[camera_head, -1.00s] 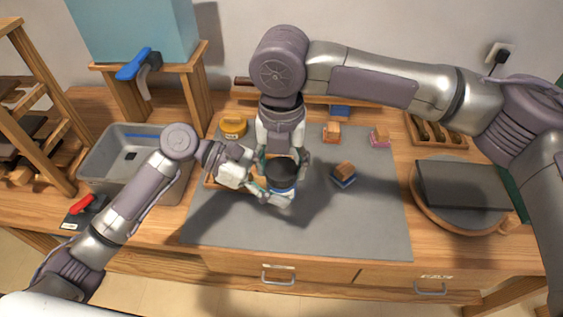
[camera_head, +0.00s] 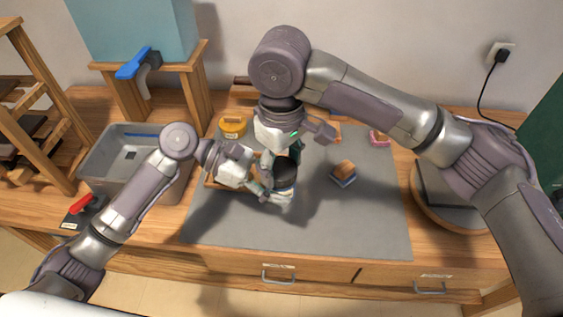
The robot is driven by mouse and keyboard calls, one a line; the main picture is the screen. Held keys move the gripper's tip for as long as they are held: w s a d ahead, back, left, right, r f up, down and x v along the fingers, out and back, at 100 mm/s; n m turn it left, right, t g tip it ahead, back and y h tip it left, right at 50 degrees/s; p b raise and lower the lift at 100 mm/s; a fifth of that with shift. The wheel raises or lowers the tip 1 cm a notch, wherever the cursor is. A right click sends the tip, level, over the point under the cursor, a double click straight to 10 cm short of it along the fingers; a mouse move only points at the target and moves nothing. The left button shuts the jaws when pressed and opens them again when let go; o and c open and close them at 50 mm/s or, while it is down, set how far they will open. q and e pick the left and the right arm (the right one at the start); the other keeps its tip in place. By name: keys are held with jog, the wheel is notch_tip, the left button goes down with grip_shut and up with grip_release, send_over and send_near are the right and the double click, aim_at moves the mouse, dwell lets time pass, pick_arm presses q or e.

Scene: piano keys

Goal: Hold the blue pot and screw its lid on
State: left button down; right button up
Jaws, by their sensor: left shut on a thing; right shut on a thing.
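The blue pot (camera_head: 283,190) stands upright on the grey mat, left of its middle. Its black lid (camera_head: 287,171) sits on top of it; whether the thread is engaged cannot be seen. My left gripper (camera_head: 271,191) comes in from the left and is shut on the pot's side. My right gripper (camera_head: 281,160) reaches down from above and is shut on the lid. The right gripper's fingers are small and partly hidden by its own wrist.
The grey mat (camera_head: 350,225) is clear in front. A blue and wooden block (camera_head: 344,173) lies right of the pot. A yellow container (camera_head: 233,124) and a pink-based block (camera_head: 380,138) stand behind. A grey bin (camera_head: 100,165) is left, a round board (camera_head: 420,190) right.

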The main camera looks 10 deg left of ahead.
jog(key=o, duration=1.3)
jog(key=shift+r, duration=2.3)
jog(key=shift+c, duration=0.5)
jog(key=n, duration=0.2)
jog(key=r+n, duration=0.1)
jog(key=n, duration=0.2)
jog(key=shift+w+r+n, duration=0.1)
jog(key=shift+r+n, duration=0.25)
jog(key=shift+n, duration=0.05)
jog(key=n, duration=0.2)
jog(key=r+n, duration=0.1)
jog(key=n, duration=0.3)
jog(key=shift+r+n, duration=0.3)
jog(key=shift+r, duration=0.1)
